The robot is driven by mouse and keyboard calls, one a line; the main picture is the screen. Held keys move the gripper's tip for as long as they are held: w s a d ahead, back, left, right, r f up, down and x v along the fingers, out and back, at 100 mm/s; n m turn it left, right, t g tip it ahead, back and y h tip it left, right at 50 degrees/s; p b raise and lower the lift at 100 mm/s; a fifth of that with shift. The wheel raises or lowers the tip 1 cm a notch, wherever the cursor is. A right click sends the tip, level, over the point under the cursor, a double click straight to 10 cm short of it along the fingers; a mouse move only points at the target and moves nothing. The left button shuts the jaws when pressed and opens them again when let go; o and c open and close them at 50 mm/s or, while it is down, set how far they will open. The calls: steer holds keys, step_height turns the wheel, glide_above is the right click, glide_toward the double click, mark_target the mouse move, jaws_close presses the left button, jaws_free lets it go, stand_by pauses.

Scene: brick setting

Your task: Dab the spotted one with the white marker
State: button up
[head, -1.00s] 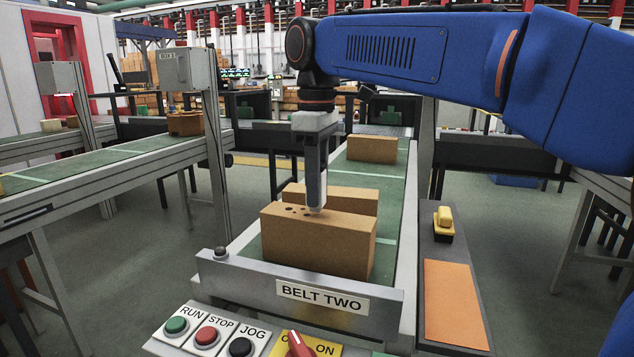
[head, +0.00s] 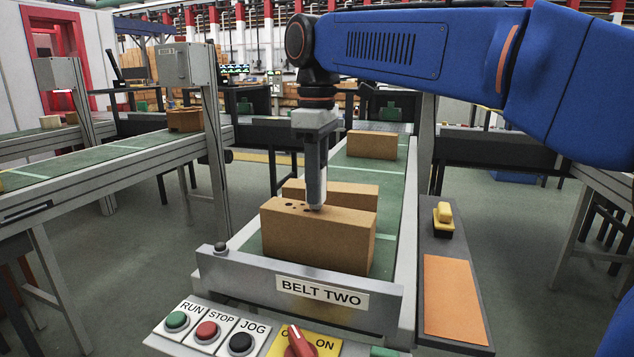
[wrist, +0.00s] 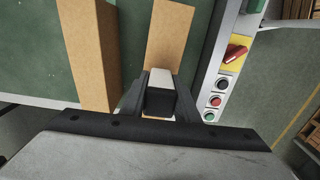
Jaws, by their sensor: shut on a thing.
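The spotted brick (head: 318,240) stands at the near end of belt two, with dark spots on the left part of its top. My gripper (head: 314,200) points straight down over this brick. It is shut on the white marker (head: 316,207), whose pale lower end is at the brick's top face, right by the spots; I cannot tell whether it touches. In the wrist view the marker (wrist: 160,88) sits between the fingers, with the brick (wrist: 169,35) under it. The marker's far tip is hidden there.
A plain brick (head: 350,194) stands close behind the spotted one, and another (head: 371,145) farther up the belt (head: 378,170). The end plate (head: 290,290) closes the near end. A control panel (head: 220,335) is in front. A yellow-topped block (head: 443,218) and orange pad (head: 452,295) are at right.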

steer(key=shift+f, duration=0.4)
stand_by(1.3)
steer(key=shift+r, duration=0.1)
steer(key=shift+r, duration=3.45)
